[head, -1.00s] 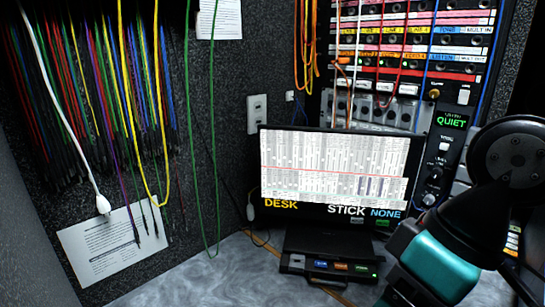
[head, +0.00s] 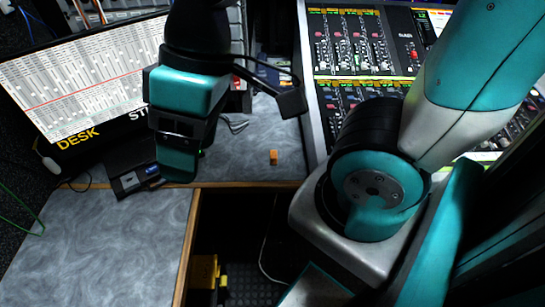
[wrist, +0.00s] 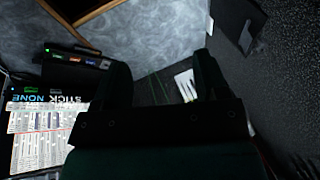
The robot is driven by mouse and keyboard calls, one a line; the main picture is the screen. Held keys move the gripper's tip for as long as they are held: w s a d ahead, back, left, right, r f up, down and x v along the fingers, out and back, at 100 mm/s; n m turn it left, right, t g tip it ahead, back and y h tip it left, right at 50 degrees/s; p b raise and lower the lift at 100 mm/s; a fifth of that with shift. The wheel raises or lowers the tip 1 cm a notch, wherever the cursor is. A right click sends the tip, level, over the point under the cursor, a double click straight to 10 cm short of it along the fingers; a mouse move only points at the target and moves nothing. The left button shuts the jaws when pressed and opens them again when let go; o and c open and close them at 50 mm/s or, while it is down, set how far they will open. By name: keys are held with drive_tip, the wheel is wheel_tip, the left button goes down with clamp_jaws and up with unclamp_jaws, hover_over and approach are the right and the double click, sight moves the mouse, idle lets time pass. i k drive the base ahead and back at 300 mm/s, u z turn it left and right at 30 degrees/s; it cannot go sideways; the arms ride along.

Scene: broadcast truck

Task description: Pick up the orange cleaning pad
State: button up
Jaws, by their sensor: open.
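A small orange block (head: 273,157), which looks like the orange cleaning pad, lies on the grey marbled desk right of my gripper in the head view. It is not visible in the wrist view. My gripper (head: 178,150) hangs over the desk in front of the monitor in the head view, apart from the orange block. In the wrist view my gripper (wrist: 162,62) shows two dark fingers spread apart with nothing between them.
The monitor (head: 85,85) stands at the left, with a small black button box (head: 135,180) before it. A mixing console (head: 350,45) is at the upper right. The wood-edged desk (head: 110,240) has a dark gap below, with a yellow object (head: 203,272) inside.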

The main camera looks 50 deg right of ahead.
sight(274, 153)
drive_tip(key=z, duration=1.3)
drive_tip(key=k, duration=1)
drive_tip(key=u, duration=0.3)
drive_tip(key=i, duration=1)
